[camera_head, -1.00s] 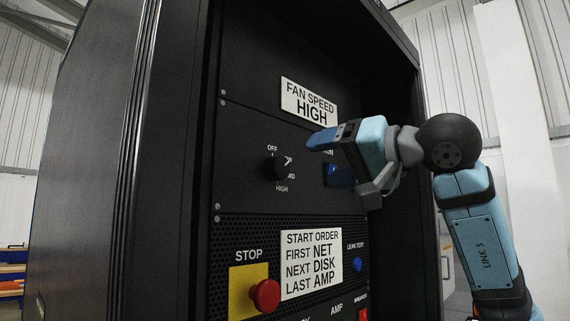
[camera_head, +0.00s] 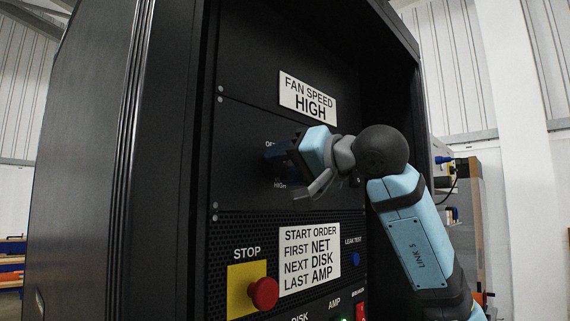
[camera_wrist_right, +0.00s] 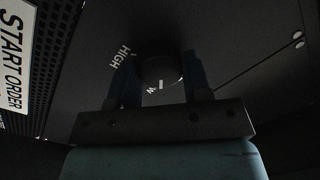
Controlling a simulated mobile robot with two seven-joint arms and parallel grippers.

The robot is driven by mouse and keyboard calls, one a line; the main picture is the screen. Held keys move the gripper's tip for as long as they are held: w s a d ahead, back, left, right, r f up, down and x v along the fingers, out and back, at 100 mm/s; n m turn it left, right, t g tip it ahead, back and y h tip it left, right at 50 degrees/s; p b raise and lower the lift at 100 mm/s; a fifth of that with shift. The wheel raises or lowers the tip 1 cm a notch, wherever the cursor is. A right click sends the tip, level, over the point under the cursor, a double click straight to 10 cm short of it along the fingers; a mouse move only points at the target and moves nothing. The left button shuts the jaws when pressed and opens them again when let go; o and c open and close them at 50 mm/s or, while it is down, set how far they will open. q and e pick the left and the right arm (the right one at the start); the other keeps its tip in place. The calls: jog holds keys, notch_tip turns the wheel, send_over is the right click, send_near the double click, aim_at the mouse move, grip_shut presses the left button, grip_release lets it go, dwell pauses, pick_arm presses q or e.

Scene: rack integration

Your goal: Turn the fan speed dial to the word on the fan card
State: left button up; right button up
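The fan card (camera_head: 308,98) reads FAN SPEED HIGH and sits on the upper panel of the rack. The fan speed dial (camera_wrist_right: 161,72) is a dark round knob, seen in the right wrist view with a white mark and part of a word beside it. The word HIGH (camera_wrist_right: 120,57) is printed left of it there. My right gripper (camera_wrist_right: 160,70) has one finger on each side of the dial; I cannot tell whether they press on it. In the head view this gripper (camera_head: 277,160) covers the dial. My left gripper is not in view.
Below are the START ORDER card (camera_head: 310,258), a red STOP button (camera_head: 263,293) on a yellow plate, and a blue LEAK TEST button (camera_head: 356,259). The rack's side walls frame the panels closely on both sides.

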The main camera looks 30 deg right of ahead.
jog(key=shift+c, duration=1.1)
